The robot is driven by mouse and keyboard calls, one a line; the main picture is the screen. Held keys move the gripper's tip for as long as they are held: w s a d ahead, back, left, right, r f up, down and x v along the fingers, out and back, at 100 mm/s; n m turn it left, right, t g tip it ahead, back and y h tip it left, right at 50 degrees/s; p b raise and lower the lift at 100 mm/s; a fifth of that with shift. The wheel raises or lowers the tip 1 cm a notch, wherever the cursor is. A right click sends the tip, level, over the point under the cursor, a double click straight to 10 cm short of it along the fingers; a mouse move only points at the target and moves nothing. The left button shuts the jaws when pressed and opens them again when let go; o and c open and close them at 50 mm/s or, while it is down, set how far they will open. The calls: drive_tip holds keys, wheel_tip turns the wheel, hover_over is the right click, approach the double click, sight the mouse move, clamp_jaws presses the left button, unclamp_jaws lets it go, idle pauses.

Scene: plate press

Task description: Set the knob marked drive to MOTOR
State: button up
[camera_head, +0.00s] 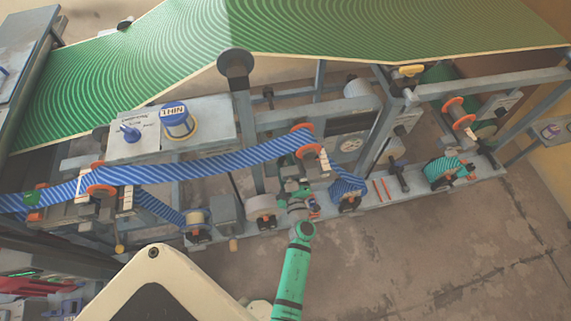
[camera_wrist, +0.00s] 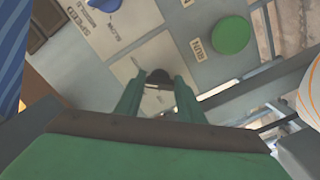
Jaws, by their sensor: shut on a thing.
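In the wrist view, my gripper (camera_wrist: 158,88) has its two green fingers closed around a small dark knob (camera_wrist: 158,76) on a pale plate of the control panel (camera_wrist: 192,72). The fingers hide much of that plate, and I cannot read its marks or the knob's setting. In the head view, my gripper (camera_head: 298,192) is at the machine's lower frame, below the blue striped web; the held knob cannot be made out there.
In the wrist view, a blue knob (camera_wrist: 105,4) sits by a SPEED label at the top left, and a green RUN button (camera_wrist: 230,35) is at the right. In the head view, the blue striped web (camera_head: 225,160) and rollers are close above my gripper. Open floor (camera_head: 400,260) lies to the right.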

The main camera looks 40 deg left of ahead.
drive_tip(key=shift+s+f+m, duration=0.1)
drive_tip(key=shift+f+m, duration=0.05)
drive_tip(key=shift+m, duration=1.95)
drive_tip(key=o, duration=1)
drive_tip(key=shift+o, duration=0.2)
drive_tip(key=v, duration=1)
drive_tip(key=shift+s+d, duration=0.2)
drive_tip(key=shift+d, duration=0.05)
